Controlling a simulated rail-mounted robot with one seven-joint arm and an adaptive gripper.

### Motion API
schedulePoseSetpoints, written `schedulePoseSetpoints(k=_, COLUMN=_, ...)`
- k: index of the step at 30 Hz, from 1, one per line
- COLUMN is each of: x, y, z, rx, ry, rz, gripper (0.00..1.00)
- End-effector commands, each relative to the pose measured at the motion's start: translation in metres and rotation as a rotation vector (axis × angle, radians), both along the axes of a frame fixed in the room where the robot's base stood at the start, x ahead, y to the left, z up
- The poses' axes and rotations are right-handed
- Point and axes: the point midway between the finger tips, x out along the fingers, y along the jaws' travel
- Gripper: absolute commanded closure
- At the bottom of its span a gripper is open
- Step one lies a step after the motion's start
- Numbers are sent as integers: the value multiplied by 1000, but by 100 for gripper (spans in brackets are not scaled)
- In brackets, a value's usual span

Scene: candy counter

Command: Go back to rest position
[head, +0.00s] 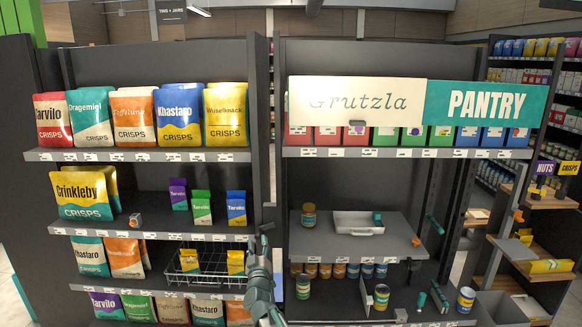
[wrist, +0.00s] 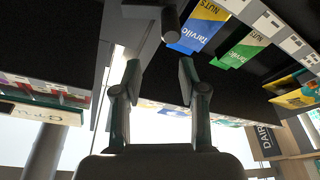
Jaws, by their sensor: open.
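My gripper (wrist: 160,78) is open in the wrist view, with its two fingers apart and nothing between them. In the head view my gripper (head: 266,240) and forearm rise at the bottom middle, in front of the upright between the two shelf units. The wrist view is turned over, with blue (wrist: 208,22) and green (wrist: 245,48) Tarvilo nuts bags beyond the fingers at upper right. The same blue bag (head: 236,208) and green bag (head: 201,207) stand on the left unit's middle shelf in the head view.
A wire basket (head: 207,278) with small yellow bags is just left of my arm. The right unit holds a white tray (head: 358,224) and several jars, one at the lower right (head: 465,299). Crisps bags fill the left shelves.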

Motion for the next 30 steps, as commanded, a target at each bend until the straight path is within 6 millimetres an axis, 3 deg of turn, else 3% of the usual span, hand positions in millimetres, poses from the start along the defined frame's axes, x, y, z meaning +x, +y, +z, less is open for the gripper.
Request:
schedulePoseSetpoints(k=4, x=0, y=16, z=-18, rx=79, ry=96, rz=93, gripper=58)
schedulePoseSetpoints(k=7, x=-12, y=35, z=-43, rx=126, ry=235, rz=198, gripper=58)
schedulePoseSetpoints(k=8, x=-19, y=40, z=-56, rx=137, ry=291, rz=230, gripper=58)
schedulePoseSetpoints(k=10, x=-40, y=46, z=-100, rx=157, ry=448, rz=288, gripper=58)
schedulePoseSetpoints(k=13, x=-72, y=39, z=-163, rx=173, ry=657, rz=318, gripper=58)
schedulePoseSetpoints(k=21, x=-171, y=-20, z=-312, rx=199, ry=1144, rz=240, gripper=58)
schedulePoseSetpoints(k=26, x=-243, y=-68, z=-383, rx=209, ry=1403, rz=129, gripper=58)
schedulePoseSetpoints(k=30, x=-312, y=-113, z=-433, rx=214, ry=1617, rz=3, gripper=58)
